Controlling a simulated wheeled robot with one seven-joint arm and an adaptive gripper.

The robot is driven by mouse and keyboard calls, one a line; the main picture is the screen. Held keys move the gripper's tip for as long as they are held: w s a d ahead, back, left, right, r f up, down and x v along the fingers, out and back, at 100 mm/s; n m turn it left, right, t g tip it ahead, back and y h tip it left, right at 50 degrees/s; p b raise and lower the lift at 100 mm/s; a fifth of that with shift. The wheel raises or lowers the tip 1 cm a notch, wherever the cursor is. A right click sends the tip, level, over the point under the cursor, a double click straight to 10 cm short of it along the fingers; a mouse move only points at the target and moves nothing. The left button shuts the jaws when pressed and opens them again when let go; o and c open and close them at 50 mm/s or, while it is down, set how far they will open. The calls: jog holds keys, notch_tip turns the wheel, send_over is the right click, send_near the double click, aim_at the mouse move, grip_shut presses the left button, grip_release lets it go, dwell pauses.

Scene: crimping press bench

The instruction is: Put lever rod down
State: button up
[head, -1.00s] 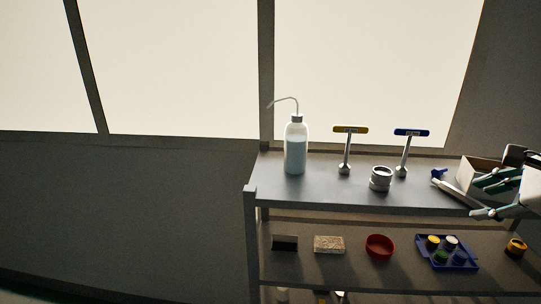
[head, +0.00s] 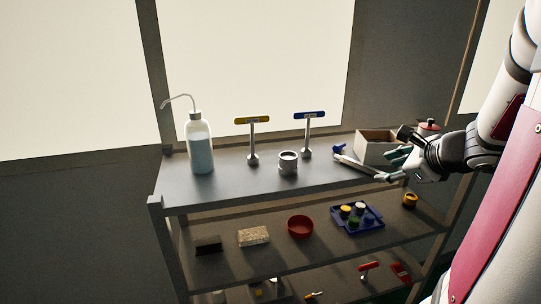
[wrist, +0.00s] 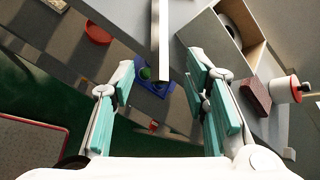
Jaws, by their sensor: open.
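The lever rod (head: 358,165), a pale grey bar, lies slanted at the right of the top shelf, its near end by the front edge. A blue piece (head: 339,148) shows at its far end; I cannot tell if it is joined to the rod. My gripper (head: 390,168) is open at the rod's near end. In the wrist view, a pale bar that looks like the rod (wrist: 160,38) runs down from the top towards the space between the open fingers (wrist: 162,88). I see no finger closed on it.
An open box (head: 378,150) stands behind my gripper, with a red-topped jar beside it. A bottle (head: 200,150), yellow-handled (head: 252,140) and blue-handled (head: 308,135) T-tools and a metal cup (head: 288,163) stand leftward. The lower shelf holds a red bowl (head: 300,227) and blue tray (head: 341,224).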

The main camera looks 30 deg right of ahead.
aim_at(376, 172)
jog(key=shift+b+x, duration=0.35)
jog(key=shift+x, duration=2.35)
jog(key=shift+c, duration=0.3)
grip_shut()
